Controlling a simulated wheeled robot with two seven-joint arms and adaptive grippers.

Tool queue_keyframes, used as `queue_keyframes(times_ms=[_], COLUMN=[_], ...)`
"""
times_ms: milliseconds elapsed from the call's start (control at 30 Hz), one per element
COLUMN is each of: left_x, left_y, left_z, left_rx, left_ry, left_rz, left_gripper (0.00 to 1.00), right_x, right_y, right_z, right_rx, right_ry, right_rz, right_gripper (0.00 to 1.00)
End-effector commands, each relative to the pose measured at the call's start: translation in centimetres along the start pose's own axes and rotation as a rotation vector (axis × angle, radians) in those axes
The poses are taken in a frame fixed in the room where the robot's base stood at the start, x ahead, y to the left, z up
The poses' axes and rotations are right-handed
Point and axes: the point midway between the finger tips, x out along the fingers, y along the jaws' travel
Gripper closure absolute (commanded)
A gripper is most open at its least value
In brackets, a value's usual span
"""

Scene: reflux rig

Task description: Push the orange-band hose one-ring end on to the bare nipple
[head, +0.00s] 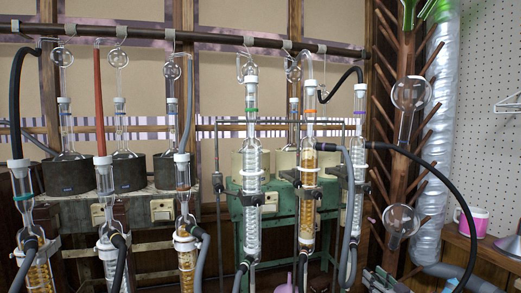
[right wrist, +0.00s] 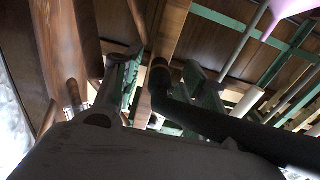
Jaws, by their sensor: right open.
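The orange-band condenser (head: 308,132) stands upright right of the middle in the head view, with an orange ring near its top and amber packing inside. A grey hose (head: 349,185) runs from near its upper side down along its right. Its lower end is not clear, and I cannot make out which nipple is bare. My right gripper (head: 384,281) shows partly at the lower edge of the head view, open, below and right of this condenser. In the right wrist view, a dark hose-like piece (right wrist: 230,122) crosses at the right, its tip near the finger. My left gripper is not in view.
A green-band condenser (head: 251,150) and a purple-band condenser (head: 358,120) stand on either side. A black hose (head: 440,180) arcs down at the right. A wooden peg rack (head: 405,110) and foil duct (head: 437,100) stand behind it. A pink mug (head: 472,222) sits on a shelf.

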Motion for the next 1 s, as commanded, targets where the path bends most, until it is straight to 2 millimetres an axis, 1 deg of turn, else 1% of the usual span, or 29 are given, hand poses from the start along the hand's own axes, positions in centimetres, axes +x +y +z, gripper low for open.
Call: queue_keyframes(times_ms=[33, 400, 700, 767, 1000], left_x=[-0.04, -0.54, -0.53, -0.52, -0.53], left_y=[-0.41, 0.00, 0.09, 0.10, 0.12], left_z=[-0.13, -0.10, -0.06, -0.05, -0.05], left_rx=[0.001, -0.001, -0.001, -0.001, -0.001], left_ry=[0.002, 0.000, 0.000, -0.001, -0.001], left_rz=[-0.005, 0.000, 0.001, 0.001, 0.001], left_gripper=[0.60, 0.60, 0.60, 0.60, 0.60], right_x=[0.00, 0.01, 0.00, 0.00, 0.00], right_y=[0.00, -0.02, -0.01, 0.00, 0.01], right_z=[-0.01, -0.06, 0.01, 0.00, -0.01], right_rx=[0.000, 0.000, 0.000, 0.000, 0.000], right_ry=[0.000, 0.000, 0.000, 0.000, 0.000], right_rz=[0.000, 0.000, 0.000, 0.000, 0.000], right_gripper=[0.58, 0.58, 0.58, 0.64, 0.95])
